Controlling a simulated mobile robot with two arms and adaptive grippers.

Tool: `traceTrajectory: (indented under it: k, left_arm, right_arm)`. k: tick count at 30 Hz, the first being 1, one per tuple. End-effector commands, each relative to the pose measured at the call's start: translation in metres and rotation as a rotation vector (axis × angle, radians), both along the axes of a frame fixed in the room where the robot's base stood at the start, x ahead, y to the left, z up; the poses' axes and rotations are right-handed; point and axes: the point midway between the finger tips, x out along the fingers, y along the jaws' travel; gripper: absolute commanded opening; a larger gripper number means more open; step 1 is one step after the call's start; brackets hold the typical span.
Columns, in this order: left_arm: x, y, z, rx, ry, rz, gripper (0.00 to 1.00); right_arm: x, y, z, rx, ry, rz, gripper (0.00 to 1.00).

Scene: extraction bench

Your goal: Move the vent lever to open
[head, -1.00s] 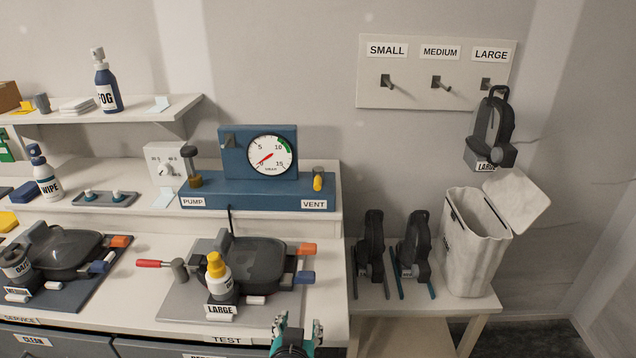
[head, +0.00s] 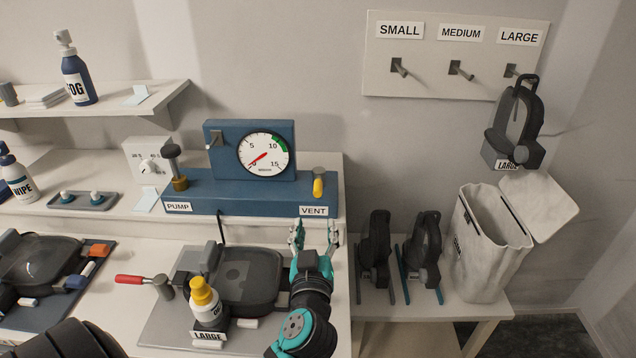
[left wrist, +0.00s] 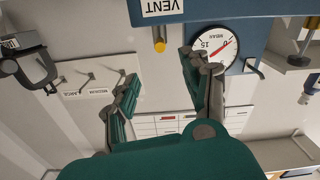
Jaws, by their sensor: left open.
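The vent lever (head: 318,184) is a short yellow handle under a grey knob, at the right end of the blue pump unit (head: 240,196), above the VENT label (head: 314,211). It hangs downward. In the left wrist view the lever's yellow tip (left wrist: 160,46) shows beyond my fingers. My left gripper (head: 315,232) is open and empty, just below and in front of the VENT label, fingers pointing up toward the lever, apart from it. It also shows in the left wrist view (left wrist: 158,78). My right gripper is not identifiable in view.
The gauge (head: 264,153) stands left of the lever, its needle low. Below are a dark chamber (head: 248,275) and a yellow-capped bottle (head: 206,300). A white bin (head: 480,250) and two dark devices stand at right. Hooks (head: 455,70) are on the wall.

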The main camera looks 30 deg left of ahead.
Motion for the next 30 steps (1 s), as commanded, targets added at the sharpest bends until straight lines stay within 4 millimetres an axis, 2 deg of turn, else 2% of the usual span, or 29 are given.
traceTrajectory:
  k: [1,3,6,15,18,24,30]
  left_arm:
    - [0.011,0.006,0.006,0.007,0.000,0.000,0.48]
    - [0.024,0.015,0.007,0.005,0.000,0.001,0.48]
    - [0.043,0.026,0.006,0.006,0.000,0.001,0.48]
    - [0.094,0.058,0.005,0.004,0.001,0.000,0.48]
    - [0.106,0.065,0.003,0.003,0.002,0.000,0.48]
    - [0.117,0.072,0.001,0.001,0.002,0.000,0.48]
    - [0.118,0.073,0.000,0.000,0.001,0.000,0.48]
  right_arm:
    - [-0.009,-0.006,0.009,-0.007,0.014,0.001,0.40]
    - [-0.016,-0.011,0.015,-0.015,0.024,0.003,0.40]
    - [-0.017,-0.015,0.024,-0.020,0.026,0.004,0.40]
    - [0.011,-0.008,0.047,-0.008,-0.018,0.000,0.40]
    - [0.013,-0.002,0.051,-0.001,-0.022,-0.002,0.40]
    - [0.007,0.003,0.053,0.004,-0.012,-0.005,0.40]
    - [-0.001,0.001,0.052,0.001,0.001,-0.004,0.40]
